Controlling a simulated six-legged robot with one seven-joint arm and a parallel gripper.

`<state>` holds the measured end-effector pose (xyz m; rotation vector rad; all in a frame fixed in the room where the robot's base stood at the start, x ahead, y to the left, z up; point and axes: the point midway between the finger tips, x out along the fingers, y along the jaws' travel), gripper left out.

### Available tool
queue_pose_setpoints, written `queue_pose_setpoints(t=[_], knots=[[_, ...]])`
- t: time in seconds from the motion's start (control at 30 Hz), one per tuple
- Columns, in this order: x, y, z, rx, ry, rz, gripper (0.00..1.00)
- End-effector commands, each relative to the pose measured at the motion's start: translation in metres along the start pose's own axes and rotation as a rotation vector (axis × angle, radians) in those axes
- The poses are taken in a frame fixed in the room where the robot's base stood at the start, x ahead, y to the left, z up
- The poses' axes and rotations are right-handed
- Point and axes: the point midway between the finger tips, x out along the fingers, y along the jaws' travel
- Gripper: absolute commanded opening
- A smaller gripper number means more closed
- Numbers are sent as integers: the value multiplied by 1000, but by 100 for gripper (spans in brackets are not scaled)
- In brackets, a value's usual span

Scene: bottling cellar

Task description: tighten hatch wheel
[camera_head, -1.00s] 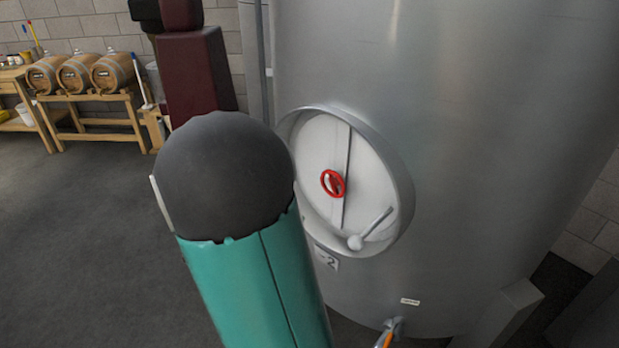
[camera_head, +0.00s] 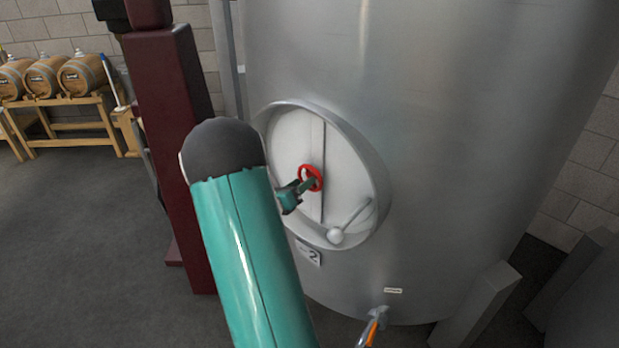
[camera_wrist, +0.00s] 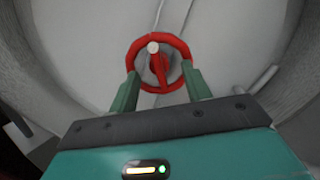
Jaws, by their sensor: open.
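The red hatch wheel (camera_head: 311,177) sits at the middle of the round pale hatch (camera_head: 290,150) on the large steel tank. In the wrist view the wheel (camera_wrist: 158,63) is straight ahead, with a red spoke and a pale round knob or hub end in it. My gripper (camera_wrist: 160,80) is open, its two green fingers apart at the lower left and lower right of the wheel's rim. The fingers overlap the rim in the picture; I cannot tell whether they touch it. In the head view my gripper (camera_head: 305,184) is at the wheel, partly hidden behind my arm.
A lever with a round knob (camera_head: 336,235) lies at the hatch's lower right, inside its raised steel rim (camera_head: 384,185). A valve with an orange handle (camera_head: 373,330) is low on the tank. A dark red column (camera_head: 170,130) stands left. Barrels (camera_head: 82,73) rest on a wooden rack behind.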

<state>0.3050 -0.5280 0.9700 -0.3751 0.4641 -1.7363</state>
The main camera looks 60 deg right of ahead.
Motion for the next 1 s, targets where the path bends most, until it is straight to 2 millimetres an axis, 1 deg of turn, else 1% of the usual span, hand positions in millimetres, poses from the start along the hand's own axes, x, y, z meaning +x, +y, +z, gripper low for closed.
queue_pose_setpoints(t=[0.03, 0.1, 0.23, 0.37, 0.6, 0.63, 0.67, 0.7, 0.83, 0.87, 1.0], knots=[[11, 0, 0, 1, 1, -2, 48], [22, 0, -1, 1, 2, -1, 48], [38, 0, 0, 0, 1, 0, 48], [46, 0, 0, 1, 0, 1, 48], [46, 1, 0, 0, 0, 2, 48], [46, 1, 0, 1, 0, 2, 46], [46, 1, 0, 1, 0, 2, 40], [46, 1, 0, 1, 0, 2, 33], [46, 0, 0, 1, 0, 1, 7], [46, 0, 0, 1, 0, 1, 4], [46, 1, 0, 2, 0, 2, 4]])
